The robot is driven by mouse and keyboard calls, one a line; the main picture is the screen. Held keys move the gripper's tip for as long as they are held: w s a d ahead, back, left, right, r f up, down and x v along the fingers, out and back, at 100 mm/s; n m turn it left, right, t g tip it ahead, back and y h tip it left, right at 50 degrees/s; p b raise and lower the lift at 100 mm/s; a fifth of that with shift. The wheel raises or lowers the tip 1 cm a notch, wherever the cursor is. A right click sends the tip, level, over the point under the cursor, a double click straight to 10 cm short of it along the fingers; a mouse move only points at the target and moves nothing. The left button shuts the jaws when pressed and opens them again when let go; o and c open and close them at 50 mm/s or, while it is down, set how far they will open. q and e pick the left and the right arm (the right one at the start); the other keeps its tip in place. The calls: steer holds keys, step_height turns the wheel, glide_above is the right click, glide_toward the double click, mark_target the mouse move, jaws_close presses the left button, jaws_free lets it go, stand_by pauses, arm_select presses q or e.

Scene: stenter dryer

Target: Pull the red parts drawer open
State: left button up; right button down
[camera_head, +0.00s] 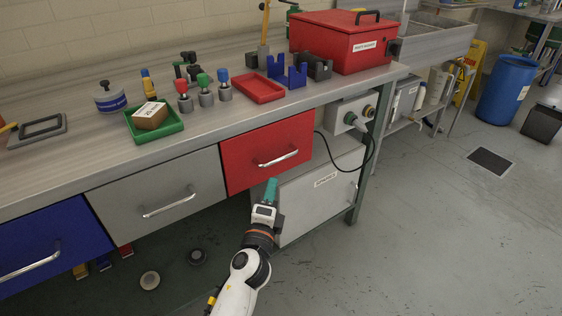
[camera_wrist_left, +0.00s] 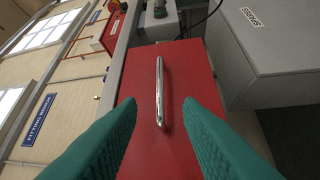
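The red parts drawer (camera_head: 267,150) is in the bench front, right of the grey drawer, and its face looks flush with its neighbours. Its metal bar handle (camera_head: 279,157) is at the middle of the face. My left gripper (camera_head: 271,189) is just below and in front of the handle. In the left wrist view the red drawer face (camera_wrist_left: 185,85) fills the middle, and the handle (camera_wrist_left: 159,92) lies ahead, between the lines of the two green fingers (camera_wrist_left: 160,125). The fingers are wide apart with nothing between them. My right gripper is not in view.
A grey drawer (camera_head: 163,193) and a blue drawer (camera_head: 50,245) sit to the left. A grey cabinet (camera_head: 318,195) stands below right of the red drawer, with a socket box (camera_head: 351,114) and cable above. Open floor lies to the right.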

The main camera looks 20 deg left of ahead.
mark_target(279, 158)
arm_select(q)
steer(key=shift+w+a+r, duration=0.2)
steer(key=shift+w+r, duration=0.05)
steer(key=shift+w, duration=1.65)
steer(key=shift+w+a+r, duration=0.2)
steer(key=shift+w+a, duration=0.05)
steer(key=shift+w, duration=1.6)
steer(key=shift+w+a+r, duration=0.2)
steer(key=shift+w+r, duration=0.05)
steer(key=shift+w, duration=1.65)
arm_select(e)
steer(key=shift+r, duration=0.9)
arm_select(q)
steer(key=shift+c, duration=0.3)
jaws_close()
